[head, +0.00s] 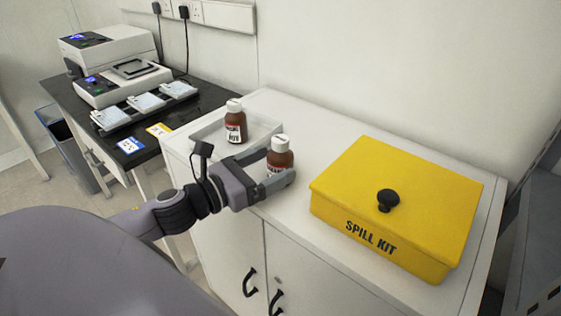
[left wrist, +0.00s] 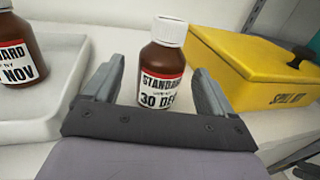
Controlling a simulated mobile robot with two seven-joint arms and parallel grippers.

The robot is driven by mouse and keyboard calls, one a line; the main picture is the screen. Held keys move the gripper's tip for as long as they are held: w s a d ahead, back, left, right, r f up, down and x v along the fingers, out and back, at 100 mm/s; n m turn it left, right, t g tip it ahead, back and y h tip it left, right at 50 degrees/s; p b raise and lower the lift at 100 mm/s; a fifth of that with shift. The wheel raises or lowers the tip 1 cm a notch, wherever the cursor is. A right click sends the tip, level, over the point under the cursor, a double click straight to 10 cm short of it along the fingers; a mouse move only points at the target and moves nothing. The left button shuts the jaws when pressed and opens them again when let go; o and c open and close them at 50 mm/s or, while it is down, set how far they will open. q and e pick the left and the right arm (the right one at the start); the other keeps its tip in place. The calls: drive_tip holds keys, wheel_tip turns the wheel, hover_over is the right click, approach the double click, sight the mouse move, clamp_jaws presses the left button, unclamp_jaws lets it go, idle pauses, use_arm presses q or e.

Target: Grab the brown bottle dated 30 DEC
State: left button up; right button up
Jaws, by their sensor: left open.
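A brown bottle with a white cap (head: 280,156) stands upright on the white cabinet top (head: 330,142). In the left wrist view its label (left wrist: 161,92) reads "STANDARD" and "30 DE", with the end cut off by the curve. My left gripper (head: 280,180) is open with its fingers on either side of this bottle; I cannot tell whether they touch it. A second brown bottle (head: 236,126) stands in a white tray (head: 206,133) behind and to the left. Its label (left wrist: 15,62) shows "NOV" in the left wrist view. My right gripper is not in view.
A yellow spill kit box (head: 410,185) with a black knob stands to the right on the same top. A dark bench (head: 75,98) at the left holds lab devices (head: 120,80). A wall rises behind the cabinet.

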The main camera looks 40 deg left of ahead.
sight(287, 156)
use_arm(q)
drive_tip(key=x, duration=0.2)
drive_tip(key=shift+w+d+r+p, duration=0.15)
drive_tip(key=shift+w+r+p, duration=0.15)
drive_tip(key=shift+x, duration=1.05)
drive_tip(key=shift+f, duration=0.15)
drive_tip(key=c, duration=1.2)
drive_tip(key=shift+o, duration=0.2)
